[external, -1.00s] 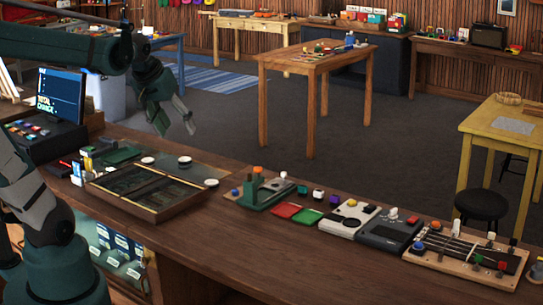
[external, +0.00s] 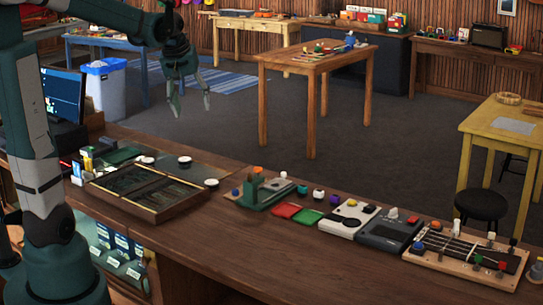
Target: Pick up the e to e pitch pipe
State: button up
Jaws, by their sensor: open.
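My gripper (external: 190,105) is open and empty. It hangs fingers-down in the air above and behind the counter, well clear of the things on it. I cannot make out for certain which thing is the e to e pitch pipe. Small round discs lie near the wooden case: a white-topped one (external: 184,161) behind it and another (external: 211,183) at its right corner. Either might be a pitch pipe, but they are too small to tell.
A wooden divided case (external: 180,212) sits on the counter (external: 230,255). To its right are a green stand (external: 263,193), red cloth (external: 286,210), a white box (external: 347,220), a dark grey box (external: 388,236) and a fretted board (external: 465,255). A monitor (external: 63,95) stands left. The counter's front strip is clear.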

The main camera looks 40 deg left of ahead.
jog(key=w+a+f+n+g, duration=0.1)
jog(key=w+a+f+n, duration=0.15)
jog(key=w+a, duration=0.55)
jog(key=n+g, duration=0.3)
jog(key=n, duration=0.4)
send_over(184, 159)
jog(key=shift+m+h, duration=0.25)
jog(key=shift+h, duration=0.15)
notch_tip(184, 159, down, 23)
jog(key=shift+r, duration=0.2)
jog(key=shift+a+f, duration=0.1)
jog(key=shift+f, duration=0.1)
jog(key=shift+f+p, duration=0.35)
jog(key=shift+f, duration=0.9)
jog(key=shift+f, duration=0.1)
